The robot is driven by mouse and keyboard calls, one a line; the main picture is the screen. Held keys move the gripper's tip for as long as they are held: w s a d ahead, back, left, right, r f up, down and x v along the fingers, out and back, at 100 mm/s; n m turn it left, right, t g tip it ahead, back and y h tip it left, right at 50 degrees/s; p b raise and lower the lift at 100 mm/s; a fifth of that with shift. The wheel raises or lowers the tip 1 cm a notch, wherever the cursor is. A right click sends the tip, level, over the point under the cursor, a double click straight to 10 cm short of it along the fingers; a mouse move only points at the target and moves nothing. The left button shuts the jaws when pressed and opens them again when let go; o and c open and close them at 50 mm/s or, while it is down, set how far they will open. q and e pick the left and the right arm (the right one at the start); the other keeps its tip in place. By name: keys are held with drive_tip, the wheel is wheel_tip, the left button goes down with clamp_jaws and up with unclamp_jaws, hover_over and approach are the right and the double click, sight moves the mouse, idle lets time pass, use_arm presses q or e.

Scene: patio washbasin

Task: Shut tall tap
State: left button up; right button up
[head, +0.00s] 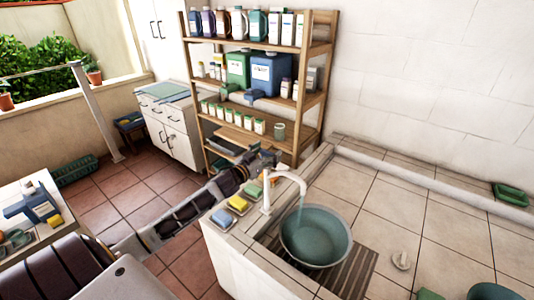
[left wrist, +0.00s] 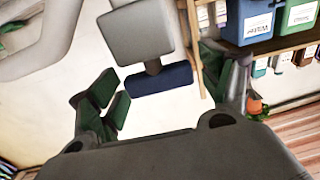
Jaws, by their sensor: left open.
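The tall tap (head: 284,176) is white with a curved spout and stands at the left edge of the tiled counter. A thin stream of water (head: 300,209) runs from its spout into a round teal basin (head: 338,258). My left gripper (head: 266,162) is just behind the tap in the head view. In the left wrist view its jaws (left wrist: 165,88) are open, with a dark blue bar (left wrist: 162,79) on a grey block (left wrist: 139,32) between them, apparently the tap's handle. A pale curved pipe (left wrist: 38,45) shows at the upper left. I cannot tell whether the fingers touch the bar. My right gripper is not in view.
Yellow and blue sponges (head: 237,203) lie on the ledge left of the tap. A wooden shelf (head: 312,100) with bottles and canisters stands behind the gripper. A slatted drain mat (head: 350,275) lies under the basin. A white plug-like piece (head: 402,260) sits on the open tiles to the right.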

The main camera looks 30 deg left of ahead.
use_arm(q)
drive_tip(key=c, duration=1)
